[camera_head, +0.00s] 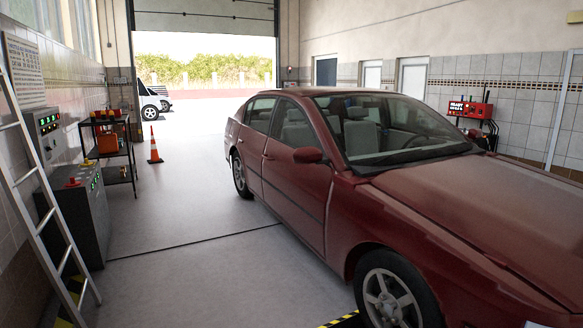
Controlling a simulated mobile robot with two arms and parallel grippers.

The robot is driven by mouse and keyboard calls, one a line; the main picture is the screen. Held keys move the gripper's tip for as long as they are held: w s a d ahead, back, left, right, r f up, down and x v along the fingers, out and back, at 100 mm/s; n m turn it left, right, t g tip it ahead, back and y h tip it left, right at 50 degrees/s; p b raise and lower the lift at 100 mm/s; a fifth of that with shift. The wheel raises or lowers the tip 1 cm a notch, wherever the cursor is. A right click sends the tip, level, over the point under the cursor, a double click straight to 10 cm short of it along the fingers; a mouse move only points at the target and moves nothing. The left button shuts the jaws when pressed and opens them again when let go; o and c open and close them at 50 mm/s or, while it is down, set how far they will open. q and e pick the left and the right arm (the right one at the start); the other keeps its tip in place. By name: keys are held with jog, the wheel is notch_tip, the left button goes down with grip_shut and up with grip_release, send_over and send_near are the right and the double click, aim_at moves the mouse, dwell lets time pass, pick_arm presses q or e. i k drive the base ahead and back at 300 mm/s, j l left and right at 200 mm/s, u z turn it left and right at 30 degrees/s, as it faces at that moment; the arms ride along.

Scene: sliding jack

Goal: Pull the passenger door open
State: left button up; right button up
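A dark red car (450,215) stands on the right of the room, with its hood toward me and its near side facing left. The front door on that side (297,195) looks closed, lying flush with the body, with a thin light seam at its front edge. A red side mirror (308,155) sits at the front of its window. The rear side door (252,150) also looks closed. The door handles are too small to make out clearly. Neither of my grippers is in view.
Clear grey floor (190,205) runs along the car's door side. On the left are a ladder (38,190), a grey control cabinet (78,210) and a black shelf cart (112,150). An orange cone (154,148) stands near the open garage door.

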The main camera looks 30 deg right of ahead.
aim_at(297, 181)
jog(key=i+z, duration=0.15)
jog(key=z, duration=0.35)
jog(key=i, duration=5)
